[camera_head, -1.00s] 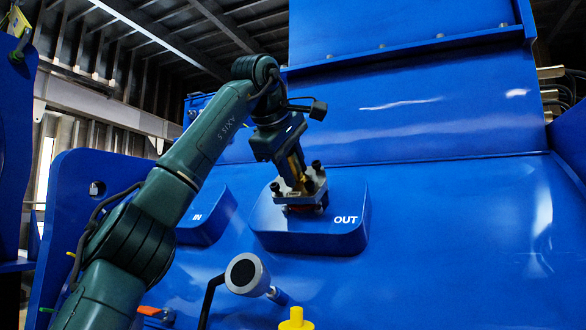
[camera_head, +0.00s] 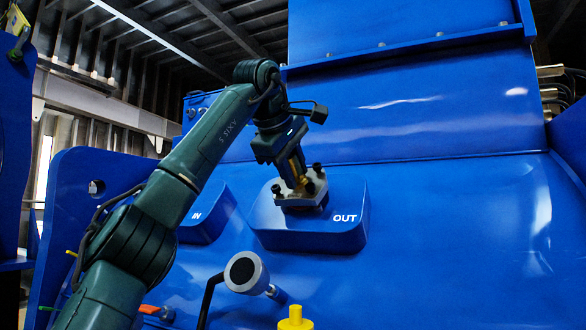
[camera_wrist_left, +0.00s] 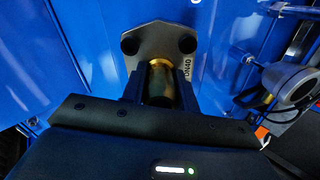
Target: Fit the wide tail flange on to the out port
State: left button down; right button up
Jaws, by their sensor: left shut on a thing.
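The wide tail flange is a grey plate with dark bolts and a brass tail (camera_wrist_left: 160,66), marked DN40 in the left wrist view. In the head view the flange (camera_head: 302,196) sits at the OUT port block (camera_head: 345,235), over its top face. My left gripper (camera_head: 293,172) is shut on the brass tail; its fingers (camera_wrist_left: 160,88) stand on both sides of it in the left wrist view. The port opening is hidden behind the flange, so I cannot tell whether the flange touches its seat. My right gripper is not in view.
The IN port block (camera_head: 207,215) is left of the OUT block. A grey round lamp-like fitting (camera_head: 246,272) on a dark stem and a yellow cap (camera_head: 296,318) stand below. A blue side plate (camera_head: 90,180) rises at left. Open panel lies to the right.

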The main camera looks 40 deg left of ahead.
pick_arm(q)
jog(key=shift+w, duration=0.2)
jog(key=c, duration=1.5)
grip_release()
jog(key=o, duration=0.4)
jog(key=shift+s, duration=0.1)
jog(key=shift+o, duration=0.5)
jog(key=shift+f, duration=0.3)
jog(key=v, duration=1.3)
jog(key=shift+r, duration=0.25)
